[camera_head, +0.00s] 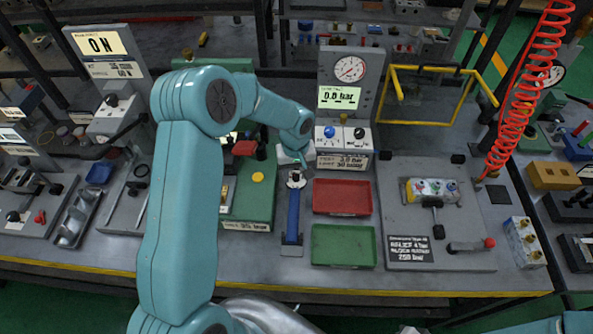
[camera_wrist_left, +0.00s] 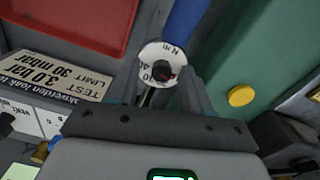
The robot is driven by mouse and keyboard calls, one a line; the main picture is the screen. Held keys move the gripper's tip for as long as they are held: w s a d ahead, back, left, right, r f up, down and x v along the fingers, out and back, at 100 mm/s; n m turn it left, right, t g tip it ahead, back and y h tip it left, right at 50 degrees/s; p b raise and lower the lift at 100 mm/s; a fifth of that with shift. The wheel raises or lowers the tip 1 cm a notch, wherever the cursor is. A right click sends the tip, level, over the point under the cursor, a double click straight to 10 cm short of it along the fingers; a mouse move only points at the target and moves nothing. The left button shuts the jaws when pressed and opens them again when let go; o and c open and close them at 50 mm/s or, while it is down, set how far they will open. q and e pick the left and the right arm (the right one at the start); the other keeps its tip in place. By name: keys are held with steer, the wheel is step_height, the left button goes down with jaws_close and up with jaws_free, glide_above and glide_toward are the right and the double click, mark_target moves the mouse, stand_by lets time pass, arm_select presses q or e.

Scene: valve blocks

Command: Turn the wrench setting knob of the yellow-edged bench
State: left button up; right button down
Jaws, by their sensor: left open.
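The yellow-edged bench (camera_head: 460,283) runs across the middle of the head view. A blue torque wrench (camera_head: 292,212) lies on it, left of the red and green trays. At the wrench's far end is a white setting dial (camera_head: 296,180). In the left wrist view this dial (camera_wrist_left: 152,53) shows "N m" markings, and a dark knob (camera_wrist_left: 161,71) with a red mark sits at its centre. My left gripper (camera_head: 298,168) is over that end of the wrench. Its open fingers (camera_wrist_left: 162,82) stand on either side of the knob; whether they touch it I cannot tell. My right gripper is not visible.
A red tray (camera_head: 342,197) and a green tray (camera_head: 343,246) lie right of the wrench. A green block with a yellow button (camera_head: 258,177) is close on the left. A gauge panel (camera_head: 349,70) stands behind. A red coiled hose (camera_head: 520,110) hangs at right.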

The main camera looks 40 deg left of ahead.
arm_select(q)
steer(key=shift+s+a+r, duration=0.1)
steer(key=shift+s+a, duration=0.05)
steer(key=shift+s, duration=0.1)
steer(key=shift+w, duration=0.25)
jaws_close()
steer(key=shift+s, duration=0.1)
